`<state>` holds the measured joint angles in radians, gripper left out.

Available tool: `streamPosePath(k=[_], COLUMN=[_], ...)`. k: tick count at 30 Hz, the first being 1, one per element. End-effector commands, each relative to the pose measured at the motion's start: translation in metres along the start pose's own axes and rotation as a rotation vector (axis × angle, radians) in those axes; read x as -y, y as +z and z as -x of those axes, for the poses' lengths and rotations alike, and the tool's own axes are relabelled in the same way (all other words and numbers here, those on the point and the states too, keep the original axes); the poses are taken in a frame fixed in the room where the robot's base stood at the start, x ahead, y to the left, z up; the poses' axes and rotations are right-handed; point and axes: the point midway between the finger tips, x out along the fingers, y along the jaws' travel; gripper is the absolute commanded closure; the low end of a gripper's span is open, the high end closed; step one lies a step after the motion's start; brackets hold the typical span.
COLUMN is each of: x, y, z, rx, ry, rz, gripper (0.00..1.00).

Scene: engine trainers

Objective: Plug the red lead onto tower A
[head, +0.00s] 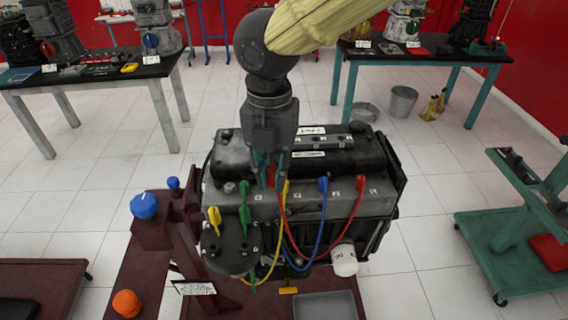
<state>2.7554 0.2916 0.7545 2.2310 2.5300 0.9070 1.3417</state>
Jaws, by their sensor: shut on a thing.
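My gripper (269,167) points down over the near edge of the engine, its green fingers shut on the red lead's plug (271,177). The red lead's cable (294,240) loops down and up to a red boot (361,184) on the engine's right side. The dark round cap with towers (231,257) is at the engine's front left, below and left of my gripper. A yellow plug (214,217) and a green plug (245,217) stand on it.
A blue boot (322,186), a yellow boot (285,189) and a green boot (244,188) sit along the engine (345,206); their cables hang close to the red one. A blue knob (144,206) and orange knob (126,303) are at left. A grey tray (325,306) lies below.

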Motion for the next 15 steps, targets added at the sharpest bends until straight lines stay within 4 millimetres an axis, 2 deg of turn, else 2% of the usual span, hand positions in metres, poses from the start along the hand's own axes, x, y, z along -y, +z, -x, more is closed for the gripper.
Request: streamPosePath(k=[15], x=[-0.031], y=[-0.023], z=[0.001], rx=[0.001], ry=[-0.001], rz=[0.002], gripper=[0.99])
